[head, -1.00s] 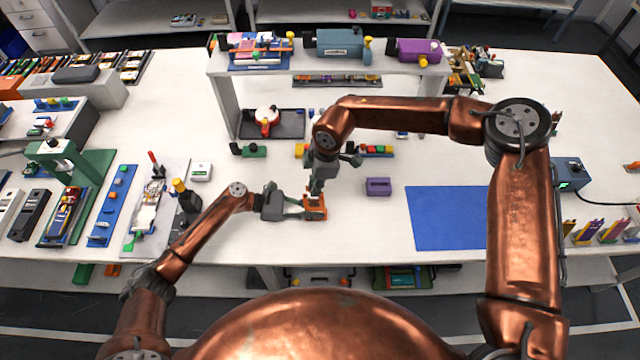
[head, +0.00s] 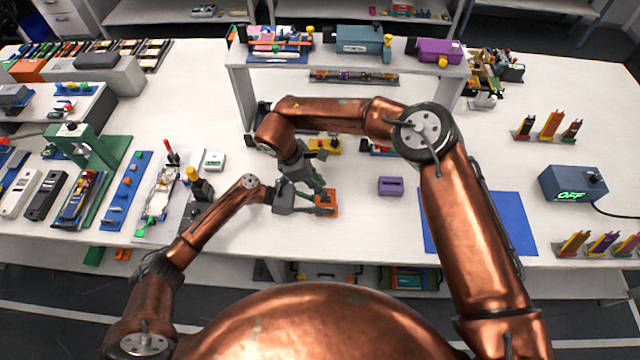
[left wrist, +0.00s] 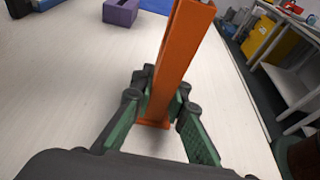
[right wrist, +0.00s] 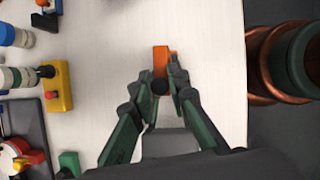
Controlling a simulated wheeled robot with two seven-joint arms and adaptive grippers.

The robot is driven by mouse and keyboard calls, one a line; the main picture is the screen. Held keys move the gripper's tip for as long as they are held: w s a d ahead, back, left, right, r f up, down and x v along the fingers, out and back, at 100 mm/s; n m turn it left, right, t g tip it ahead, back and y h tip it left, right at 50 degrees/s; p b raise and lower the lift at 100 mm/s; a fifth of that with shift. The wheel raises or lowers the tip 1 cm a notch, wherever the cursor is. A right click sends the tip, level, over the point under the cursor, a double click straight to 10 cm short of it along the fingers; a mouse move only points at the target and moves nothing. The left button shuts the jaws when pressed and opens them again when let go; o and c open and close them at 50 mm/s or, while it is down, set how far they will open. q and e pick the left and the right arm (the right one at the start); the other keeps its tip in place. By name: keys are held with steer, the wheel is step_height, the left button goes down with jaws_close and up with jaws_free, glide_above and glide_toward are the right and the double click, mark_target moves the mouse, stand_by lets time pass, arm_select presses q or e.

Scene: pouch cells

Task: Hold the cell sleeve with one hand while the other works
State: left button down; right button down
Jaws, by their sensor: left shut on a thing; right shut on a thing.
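The orange cell sleeve (head: 328,208) stands upright on the white bench near its front edge. In the left wrist view the sleeve (left wrist: 178,50) rises as a tall narrow channel, its top cut off by the frame. My left gripper (head: 314,209) is shut on the sleeve from the left, low down, with a finger on each side (left wrist: 163,88). My right gripper (head: 323,192) reaches down from the upper left to the sleeve's top, its fingertips (right wrist: 161,88) close together. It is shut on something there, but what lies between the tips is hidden. Orange (right wrist: 160,60) shows just beyond them.
A purple block (head: 391,186) sits right of the sleeve, then a blue mat (head: 505,225) partly behind my right arm. A raised shelf (head: 240,95) stands behind. A blue box reading OFF (head: 572,185) is at right. Bare bench surrounds the sleeve.

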steer(key=shift+f, duration=0.1)
steer(key=c, duration=1.9)
jaws_free()
steer(key=v, duration=1.2)
